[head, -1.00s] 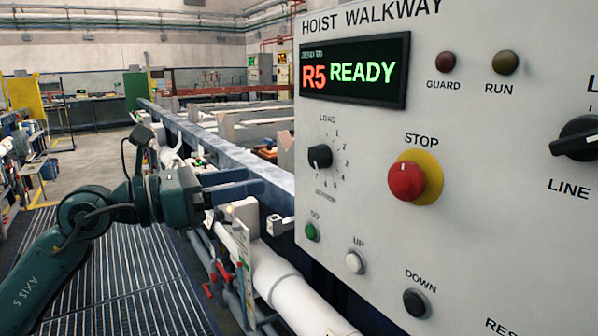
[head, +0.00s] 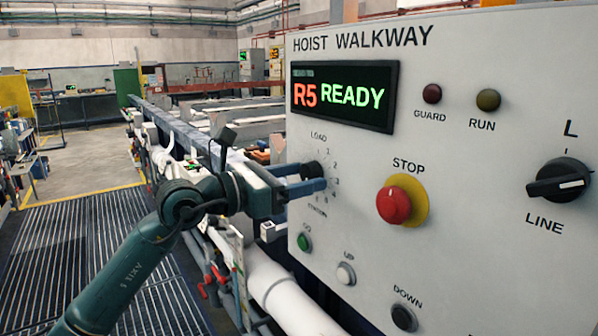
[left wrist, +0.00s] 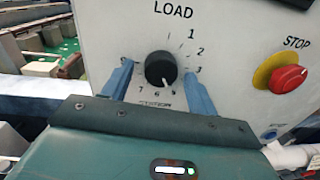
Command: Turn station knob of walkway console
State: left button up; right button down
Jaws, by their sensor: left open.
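The walkway console (head: 460,200) is a light grey panel with HOIST WALKWAY across its top. Its station knob (head: 313,170) is a small black round knob on a numbered dial, LOAD printed above. In the left wrist view the knob (left wrist: 160,69) shows whole, its white mark pointing down and slightly right, near the lower digits. My left gripper (head: 315,178) is open at the dial, its blue fingers on either side of the knob. In the left wrist view, gaps show between the fingers (left wrist: 160,88) and the knob. My right gripper is in neither view.
A red STOP button (head: 394,205) on a yellow ring is right of the dial. Green GO (head: 304,241), white UP (head: 346,273) and black DOWN (head: 404,318) buttons sit below. A LINE switch (head: 560,182) is far right. The display (head: 343,95) reads R5 READY.

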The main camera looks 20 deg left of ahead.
pick_arm(q)
jog(key=shift+w+d, duration=0.1)
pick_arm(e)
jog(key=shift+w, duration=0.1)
pick_arm(q)
jog(key=shift+c, duration=0.3)
jog(key=c, duration=0.9)
jog(key=shift+c, duration=0.2)
jog(key=shift+f, duration=0.1)
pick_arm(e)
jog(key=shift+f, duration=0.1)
